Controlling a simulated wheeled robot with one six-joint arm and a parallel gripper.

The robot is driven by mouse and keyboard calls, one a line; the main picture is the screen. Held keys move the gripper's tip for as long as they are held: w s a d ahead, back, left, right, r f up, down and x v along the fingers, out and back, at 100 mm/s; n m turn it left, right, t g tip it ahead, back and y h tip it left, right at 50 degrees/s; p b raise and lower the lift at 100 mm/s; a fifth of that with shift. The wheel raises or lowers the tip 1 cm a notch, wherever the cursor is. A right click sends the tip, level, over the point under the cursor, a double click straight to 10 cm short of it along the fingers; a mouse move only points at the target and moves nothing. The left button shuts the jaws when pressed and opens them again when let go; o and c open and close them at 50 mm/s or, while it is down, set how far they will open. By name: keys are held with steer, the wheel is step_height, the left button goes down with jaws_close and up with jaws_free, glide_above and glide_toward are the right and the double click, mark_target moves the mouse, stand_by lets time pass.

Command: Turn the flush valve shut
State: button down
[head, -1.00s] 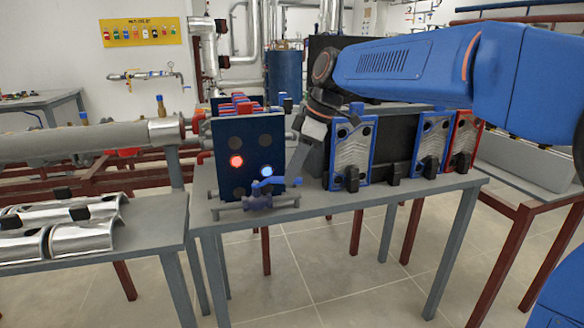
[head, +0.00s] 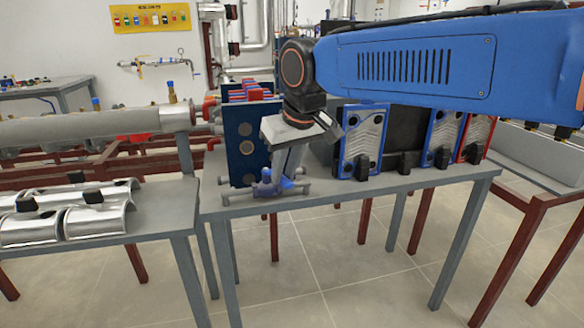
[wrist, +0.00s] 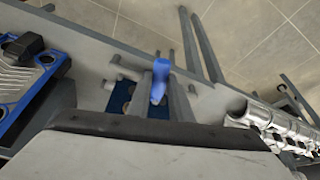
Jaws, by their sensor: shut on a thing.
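The flush valve (head: 265,189) is a small blue valve on a grey pipe piece at the front of the table, before a dark blue plate (head: 240,160). My gripper (head: 287,178) reaches down to it from above, shut on its blue handle. The fingers cover part of the handle in the head view. In the wrist view the bright blue handle (wrist: 160,80) shows beside the grey fingers, and my gripper's body hides the lower part of that view. The handle's exact angle is hard to tell.
Blue-framed plates (head: 360,142) stand on the grey table (head: 340,198) to the right, with a red-framed plate (head: 476,138) beyond. Curved silver shells (head: 95,218) lie on the left table. A large grey pipe (head: 80,127) runs behind them. The table front is clear.

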mark_target(271, 172)
steer(key=shift+s+a+m+t+h, duration=0.15)
steer(key=shift+s+a+m+h, duration=0.2)
steer(key=shift+a+m, duration=0.45)
steer(key=shift+s+a+m+t+h, duration=0.15)
steer(key=shift+s+a+m+h, duration=0.15)
steer(key=shift+a+m, duration=0.5)
steer(key=shift+d+m, duration=0.2)
steer(key=shift+m, duration=0.1)
steer(key=c, duration=1.6)
jaws_free()
steer(key=shift+r, duration=0.1)
steer(key=v, duration=1.7)
steer(key=shift+a+r, duration=0.1)
